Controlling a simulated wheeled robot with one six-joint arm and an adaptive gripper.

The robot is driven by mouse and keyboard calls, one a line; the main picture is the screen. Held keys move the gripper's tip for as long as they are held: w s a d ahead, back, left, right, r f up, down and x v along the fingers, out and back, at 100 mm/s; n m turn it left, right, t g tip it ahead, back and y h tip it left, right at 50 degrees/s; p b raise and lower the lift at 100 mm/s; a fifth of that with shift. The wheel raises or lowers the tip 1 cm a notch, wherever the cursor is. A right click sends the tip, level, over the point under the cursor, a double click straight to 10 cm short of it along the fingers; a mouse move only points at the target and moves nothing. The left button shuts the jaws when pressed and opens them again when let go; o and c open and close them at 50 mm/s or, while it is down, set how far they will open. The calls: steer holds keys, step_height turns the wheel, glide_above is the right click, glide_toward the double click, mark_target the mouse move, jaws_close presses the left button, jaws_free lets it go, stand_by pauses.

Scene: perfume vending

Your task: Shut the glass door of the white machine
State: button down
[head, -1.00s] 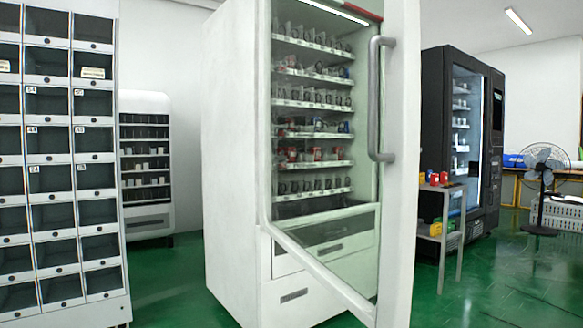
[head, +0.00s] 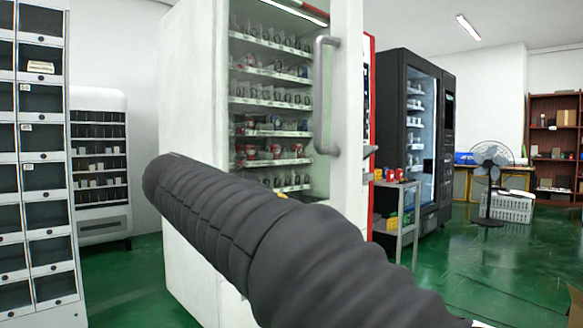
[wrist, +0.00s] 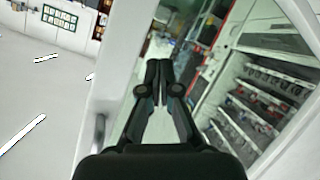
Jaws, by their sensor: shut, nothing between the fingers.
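The white machine (head: 190,100) stands ahead with its glass door standing open toward me. The door's white frame (head: 347,70) and grey curved handle (head: 326,95) show in the head view. My dark ribbed arm crosses in front and hides the door's lower part. In the wrist view my gripper (wrist: 157,72) is shut and empty, its fingertips together. It is in front of the door glass, with a white frame strip (wrist: 115,90) to its left. Stocked shelves (wrist: 255,105) show on the right. Whether the fingertips touch the door cannot be told.
A grey side rack (head: 400,205) with small coloured boxes stands right of the door, before a black vending machine (head: 405,130). A fan (head: 492,165) stands farther right. White locker shelves (head: 40,180) are on the left. Green floor (head: 470,265) is open at the right.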

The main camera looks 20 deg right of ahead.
steer(key=w+a+r+m+g+h, duration=0.25)
steer(key=a+r+m+h, duration=0.25)
steer(key=r+m, duration=0.3)
glide_toward(321, 160)
steer(key=s+d, duration=0.1)
steer(key=d, duration=0.1)
steer(key=s+d, duration=0.1)
steer(key=d, duration=0.2)
steer(key=s+d, duration=0.1)
steer(key=d, duration=0.1)
steer(key=shift+d+r, duration=0.35)
